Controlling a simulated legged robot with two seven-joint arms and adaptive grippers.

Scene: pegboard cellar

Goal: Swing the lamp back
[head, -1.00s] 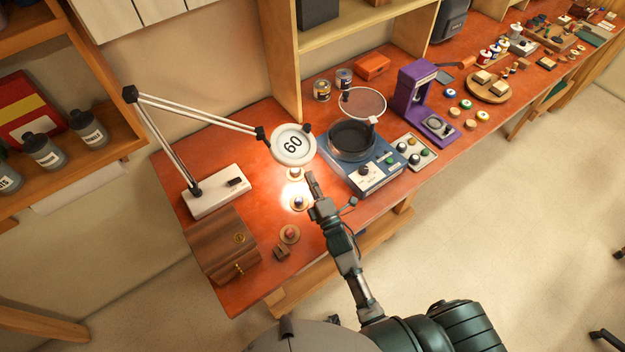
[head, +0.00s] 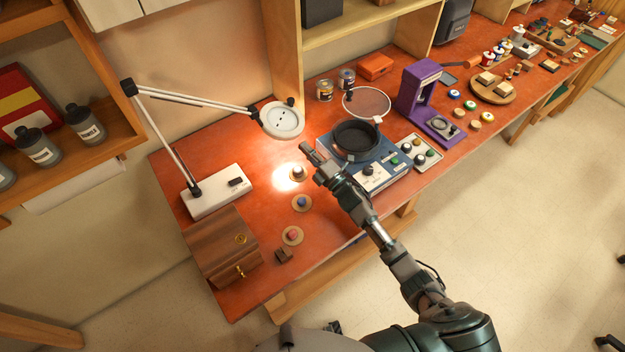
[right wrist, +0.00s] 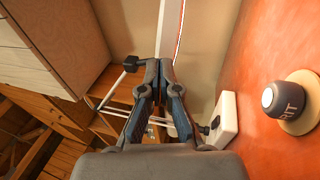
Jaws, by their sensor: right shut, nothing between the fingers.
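The lamp is a white swing-arm lamp; its round head (head: 283,120) hangs over the orange bench, left of the blue device. Its thin arm runs left to a tall joint and down to the white base (head: 217,192). The base also shows in the right wrist view (right wrist: 226,120). My right gripper (head: 308,153) is shut and empty, just below and right of the lamp head in the head view, with a small gap visible between them there. Its closed fingertips (right wrist: 158,68) show in the right wrist view. My left gripper is not in view.
A bright patch of light lies on the bench below the head. A wooden box (head: 221,246) is at the front left. The blue device (head: 370,170) and purple stand (head: 420,95) are to the right.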

